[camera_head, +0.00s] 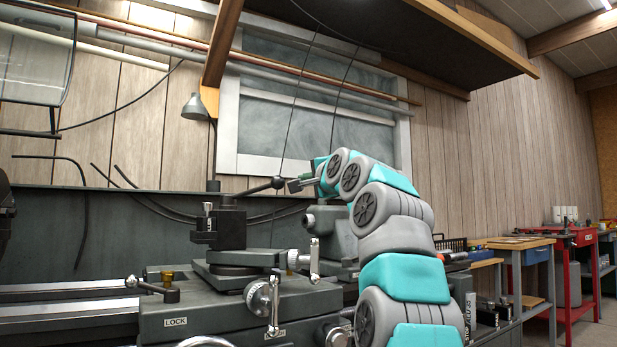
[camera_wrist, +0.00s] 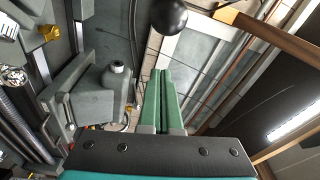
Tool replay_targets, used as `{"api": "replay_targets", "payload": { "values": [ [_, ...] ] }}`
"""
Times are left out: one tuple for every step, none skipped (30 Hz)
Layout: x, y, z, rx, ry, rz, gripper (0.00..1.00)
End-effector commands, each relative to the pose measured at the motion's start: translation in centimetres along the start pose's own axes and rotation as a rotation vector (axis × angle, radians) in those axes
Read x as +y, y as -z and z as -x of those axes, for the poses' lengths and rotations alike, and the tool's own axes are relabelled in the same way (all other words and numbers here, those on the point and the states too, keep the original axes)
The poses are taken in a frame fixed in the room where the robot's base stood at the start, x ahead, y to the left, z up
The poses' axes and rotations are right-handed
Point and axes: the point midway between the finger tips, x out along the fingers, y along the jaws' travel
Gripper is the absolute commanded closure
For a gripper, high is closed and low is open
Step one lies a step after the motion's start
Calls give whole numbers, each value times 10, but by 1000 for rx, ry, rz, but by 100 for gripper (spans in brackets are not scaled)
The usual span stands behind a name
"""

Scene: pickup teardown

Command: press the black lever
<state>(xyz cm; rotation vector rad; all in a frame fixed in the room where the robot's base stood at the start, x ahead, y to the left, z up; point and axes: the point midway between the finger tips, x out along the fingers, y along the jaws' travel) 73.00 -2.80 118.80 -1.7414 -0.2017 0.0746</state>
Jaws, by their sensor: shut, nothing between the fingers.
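A black lever (camera_head: 247,189) with a round ball knob sticks out to the right from the top of the dark tool post on the lathe. My gripper (camera_head: 293,186) is just right of the knob in the head view, at about the same height, with its fingers shut and empty. In the wrist view the shut green fingers (camera_wrist: 161,73) point up the picture, and a black ball knob (camera_wrist: 168,15) shows beyond and slightly right of their tips. I see a gap between tips and knob there; I cannot tell the depth.
A second dark lever (camera_head: 152,288) sits low on the carriage, above a LOCK label. Crank handles (camera_head: 273,305) stand at the carriage front. The grey tailstock (camera_head: 330,228) is below my gripper. A lamp (camera_head: 196,106) and a window (camera_head: 310,110) are behind.

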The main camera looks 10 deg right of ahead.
Motion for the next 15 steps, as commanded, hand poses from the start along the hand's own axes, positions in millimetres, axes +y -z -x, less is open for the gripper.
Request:
{"api": "replay_targets", "payload": {
  "values": [
    [-1, 0, -2, 1, 1, 0, 100],
    [-2, 0, -3, 0, 2, 0, 100],
    [0, -3, -2, 0, 2, 0, 100],
    [1, -5, -1, -1, 1, -1, 100],
    [1, -7, 0, -2, 0, -1, 100],
    [2, -10, 0, -2, -1, -1, 100],
    [2, -12, 1, -2, -1, 0, 100],
    [2, -14, 2, -2, -1, 0, 100],
    [1, -17, 3, -2, -1, 1, 100],
    [1, -19, 4, -2, -1, 1, 100],
    [1, -21, 5, -2, 0, 2, 100],
    [0, -23, 6, -2, 0, 1, 100],
    [0, -25, 6, -2, 0, 1, 100],
    [0, -26, 7, -1, 1, 0, 100],
    [0, -28, 8, -1, 1, 0, 100]
  ]
}}
